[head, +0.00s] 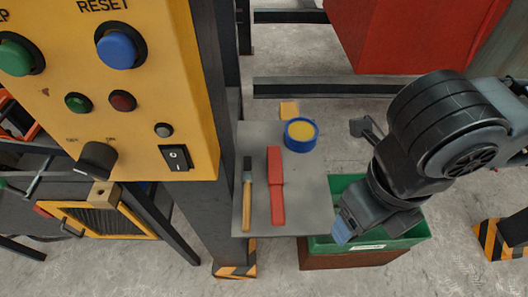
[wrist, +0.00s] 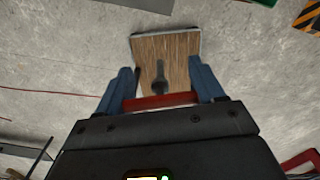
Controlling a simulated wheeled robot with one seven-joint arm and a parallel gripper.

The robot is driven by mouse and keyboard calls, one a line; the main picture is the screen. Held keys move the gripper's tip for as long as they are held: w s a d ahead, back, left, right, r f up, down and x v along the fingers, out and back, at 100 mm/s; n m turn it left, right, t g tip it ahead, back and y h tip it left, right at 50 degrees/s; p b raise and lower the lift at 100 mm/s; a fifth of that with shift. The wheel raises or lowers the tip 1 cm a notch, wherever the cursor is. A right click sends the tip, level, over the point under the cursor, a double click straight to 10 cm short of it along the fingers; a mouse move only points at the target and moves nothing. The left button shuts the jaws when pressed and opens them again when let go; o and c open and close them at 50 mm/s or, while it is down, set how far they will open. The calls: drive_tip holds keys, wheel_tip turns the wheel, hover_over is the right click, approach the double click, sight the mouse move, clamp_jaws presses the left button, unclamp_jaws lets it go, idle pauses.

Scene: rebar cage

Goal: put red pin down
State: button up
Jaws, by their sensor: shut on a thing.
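My gripper (head: 342,232) is low at the right, in front of the near part of the green crate in the head view. In the wrist view its two blue fingers (wrist: 160,88) are shut on a red bar, which I take as the red pin (wrist: 160,103). The bar lies crosswise between the fingers. A dark narrow shape (wrist: 159,75) shows beyond it; I cannot tell whether it is part of the pin. The pin cannot be made out in the head view. A brown wooden surface with a grey edge (wrist: 178,38) lies beyond the fingers.
A green crate (head: 405,243) stands on a brown base (head: 350,260). Left of it, a grey tabletop (head: 310,190) holds a red tool (head: 276,185), a wooden-handled tool (head: 247,195) and a blue-yellow roll (head: 300,134). A yellow control panel (head: 140,110) stands left. A striped foot (head: 492,240) stands right.

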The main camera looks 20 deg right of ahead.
drive_tip(key=shift+w+a, duration=0.15)
drive_tip(key=shift+w, duration=0.15)
drive_tip(key=w+f+b, duration=0.2)
drive_tip(key=w+b, duration=0.1)
drive_tip(key=w+f+b, duration=0.2)
drive_tip(key=w+b, duration=0.2)
drive_tip(key=w+f+b, duration=0.2)
drive_tip(key=w+b, duration=0.2)
drive_tip(key=shift+w+d+f, duration=0.2)
drive_tip(key=shift+f, duration=0.2)
drive_tip(key=shift+w+f, duration=0.1)
drive_tip(key=shift+f, duration=1.95)
drive_tip(key=shift+f, duration=0.15)
drive_tip(key=o, duration=1.1)
